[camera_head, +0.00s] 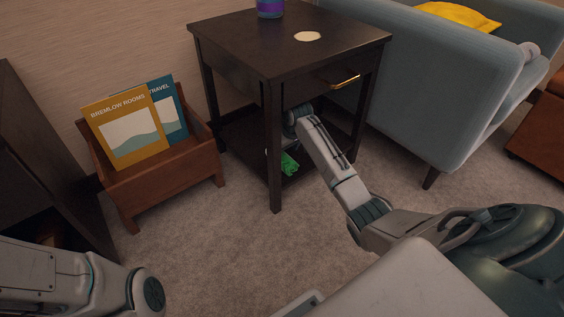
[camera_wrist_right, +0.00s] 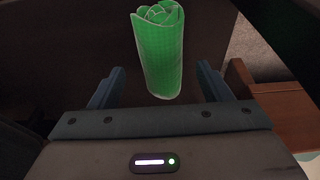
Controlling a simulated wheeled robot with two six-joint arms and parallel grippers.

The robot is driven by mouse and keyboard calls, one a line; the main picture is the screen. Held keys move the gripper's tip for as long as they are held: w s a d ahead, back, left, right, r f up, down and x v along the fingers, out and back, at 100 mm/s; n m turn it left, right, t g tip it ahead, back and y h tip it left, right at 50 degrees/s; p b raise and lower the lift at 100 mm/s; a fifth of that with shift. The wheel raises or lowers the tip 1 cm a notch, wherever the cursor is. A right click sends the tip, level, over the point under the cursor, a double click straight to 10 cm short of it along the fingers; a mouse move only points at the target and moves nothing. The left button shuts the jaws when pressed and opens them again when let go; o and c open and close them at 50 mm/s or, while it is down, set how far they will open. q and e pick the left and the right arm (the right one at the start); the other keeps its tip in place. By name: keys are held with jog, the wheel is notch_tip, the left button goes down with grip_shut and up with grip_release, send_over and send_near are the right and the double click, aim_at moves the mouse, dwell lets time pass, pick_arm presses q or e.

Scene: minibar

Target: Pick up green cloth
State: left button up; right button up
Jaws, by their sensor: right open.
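The green cloth (camera_wrist_right: 160,58) is rolled up and fills the upper middle of the right wrist view. In the head view a small part of the green cloth (camera_head: 289,163) shows on the lower shelf of the dark side table, partly hidden by my right arm. My right gripper (camera_wrist_right: 160,84) is open, with one finger on each side of the roll's near end. I cannot tell whether the fingers touch it. In the head view the right gripper is mostly hidden behind my arm and the table. My left arm shows at the lower left, but its gripper is out of view.
The dark side table (camera_head: 250,45) has legs and a drawer with a brass handle (camera_head: 345,83) close to my right arm. A wooden magazine rack (camera_head: 165,185) stands left of it, a blue-grey armchair (camera_head: 420,90) right. Open carpet (camera_head: 230,250) lies in front.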

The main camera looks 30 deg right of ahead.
aim_at(283, 156)
jog(key=b+x, duration=0.4)
jog(key=x, duration=0.1)
jog(key=shift+w+f, duration=0.1)
jog(key=shift+f, duration=0.05)
jog(key=shift+c, duration=0.2)
jog(key=c, duration=1)
